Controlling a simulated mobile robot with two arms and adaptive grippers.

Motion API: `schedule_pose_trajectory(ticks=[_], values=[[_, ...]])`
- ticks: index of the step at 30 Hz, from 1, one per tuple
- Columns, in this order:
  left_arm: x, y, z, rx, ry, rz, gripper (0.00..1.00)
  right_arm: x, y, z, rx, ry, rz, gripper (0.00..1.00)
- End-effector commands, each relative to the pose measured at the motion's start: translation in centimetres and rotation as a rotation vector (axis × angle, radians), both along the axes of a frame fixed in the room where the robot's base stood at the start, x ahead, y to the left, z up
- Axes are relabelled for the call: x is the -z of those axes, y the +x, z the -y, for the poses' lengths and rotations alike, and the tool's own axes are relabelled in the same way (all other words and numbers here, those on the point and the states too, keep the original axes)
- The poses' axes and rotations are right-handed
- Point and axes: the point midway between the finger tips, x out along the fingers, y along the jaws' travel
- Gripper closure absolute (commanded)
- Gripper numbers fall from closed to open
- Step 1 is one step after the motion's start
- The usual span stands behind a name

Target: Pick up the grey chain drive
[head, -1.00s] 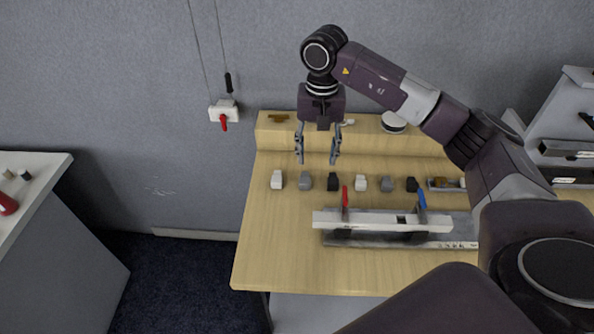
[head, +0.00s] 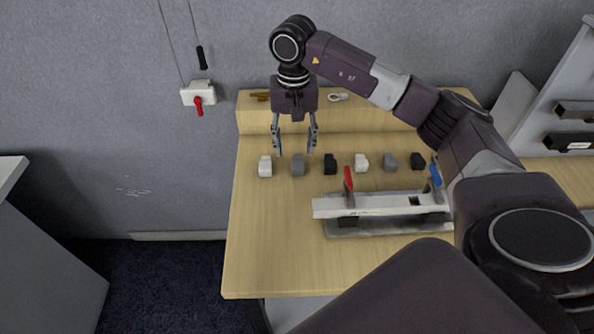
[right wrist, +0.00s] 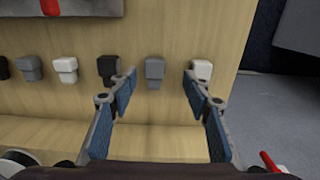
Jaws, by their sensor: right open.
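A row of small white, grey and black parts stands on the wooden bench. Two are grey: one second from the left (head: 298,166), one farther right (head: 390,161); I cannot tell which is the task's chain drive. My right gripper (head: 294,154) is open and empty, pointing down, just above and behind the left grey part. In the right wrist view this grey part (right wrist: 155,70) shows between the spread fingers (right wrist: 160,77), beyond their tips and apparently untouched. The other grey part (right wrist: 32,68) shows at the left there. My left gripper is not in view.
A white part (head: 265,166) and a black part (head: 330,164) stand close on either side of the left grey one. A metal fixture (head: 375,205) with red and blue handles lies in front. The bench's front left (head: 265,250) is clear.

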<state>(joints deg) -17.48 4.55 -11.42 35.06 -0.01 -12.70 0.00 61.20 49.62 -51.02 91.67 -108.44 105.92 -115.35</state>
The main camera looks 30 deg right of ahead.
Motion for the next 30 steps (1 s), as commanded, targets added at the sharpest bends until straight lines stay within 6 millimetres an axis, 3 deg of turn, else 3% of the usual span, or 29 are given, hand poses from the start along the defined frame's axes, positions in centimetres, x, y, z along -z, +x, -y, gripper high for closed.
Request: schedule_pose_trajectory(ticks=[6, 13, 18, 26, 30], values=[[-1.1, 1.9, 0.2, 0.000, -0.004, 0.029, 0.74, 2.1, -0.1, 0.1, 0.000, 0.000, -0.005, 0.55], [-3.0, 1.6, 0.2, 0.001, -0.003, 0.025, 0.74, 5.0, -0.1, 1.1, 0.002, 0.000, -0.007, 0.55], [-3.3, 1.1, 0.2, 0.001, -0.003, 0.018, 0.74, 7.1, 0.0, 1.0, 0.001, 0.001, -0.003, 0.55], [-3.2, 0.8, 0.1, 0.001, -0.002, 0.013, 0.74, 7.5, 0.0, 1.0, 0.000, -0.001, -0.001, 0.55], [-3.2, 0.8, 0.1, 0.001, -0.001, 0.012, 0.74, 7.5, 0.0, 1.0, 0.000, -0.001, -0.001, 0.69]])
